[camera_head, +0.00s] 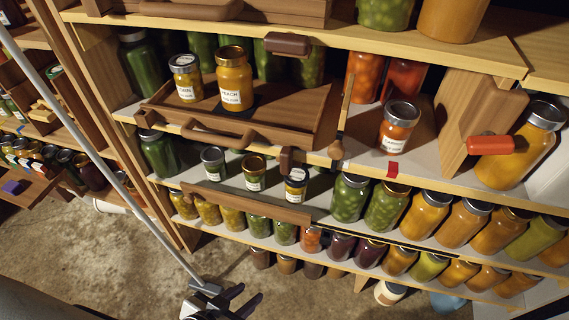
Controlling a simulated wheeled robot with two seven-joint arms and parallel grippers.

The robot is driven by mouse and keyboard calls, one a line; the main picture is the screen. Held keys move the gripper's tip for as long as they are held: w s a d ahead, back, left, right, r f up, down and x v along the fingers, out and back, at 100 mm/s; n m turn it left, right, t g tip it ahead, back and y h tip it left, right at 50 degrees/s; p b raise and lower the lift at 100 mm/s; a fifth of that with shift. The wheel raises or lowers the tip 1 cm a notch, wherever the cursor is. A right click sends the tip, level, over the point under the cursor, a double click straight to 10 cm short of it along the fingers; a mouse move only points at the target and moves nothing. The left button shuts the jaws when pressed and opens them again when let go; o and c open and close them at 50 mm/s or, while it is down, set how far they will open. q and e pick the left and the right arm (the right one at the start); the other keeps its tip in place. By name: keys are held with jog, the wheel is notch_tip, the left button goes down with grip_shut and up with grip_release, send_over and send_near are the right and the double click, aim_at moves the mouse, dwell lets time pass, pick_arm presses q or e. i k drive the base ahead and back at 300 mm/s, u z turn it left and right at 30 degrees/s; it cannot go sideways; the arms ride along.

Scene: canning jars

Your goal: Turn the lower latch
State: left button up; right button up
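A dark brown upper latch (288,44) lies crosswise on the shelf edge above a wooden tray (190,125). A smaller dark brown piece, apparently the lower latch (286,160), hangs upright at the shelf edge below the tray. The tray has a wooden front handle and holds two labelled jars, one yellow (186,78) and one orange (235,78). My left gripper (249,292) is at the bottom of the view, well below the lower latch and apart from it. Its two dark fingers are spread, with nothing seen between them. My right gripper is not in view.
A wooden stick (343,115) with a rounded end stands right of the tray. A red handle (490,145) sticks out from a wooden panel (470,115). Rows of jars (350,198) fill the lower shelves. The concrete floor (110,265) is open at lower left.

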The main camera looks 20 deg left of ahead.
aim_at(286, 155)
jog(key=z, duration=1.95)
jog(key=k, duration=1.25)
jog(key=u, duration=1.85)
jog(key=i, duration=0.5)
jog(key=u, duration=0.05)
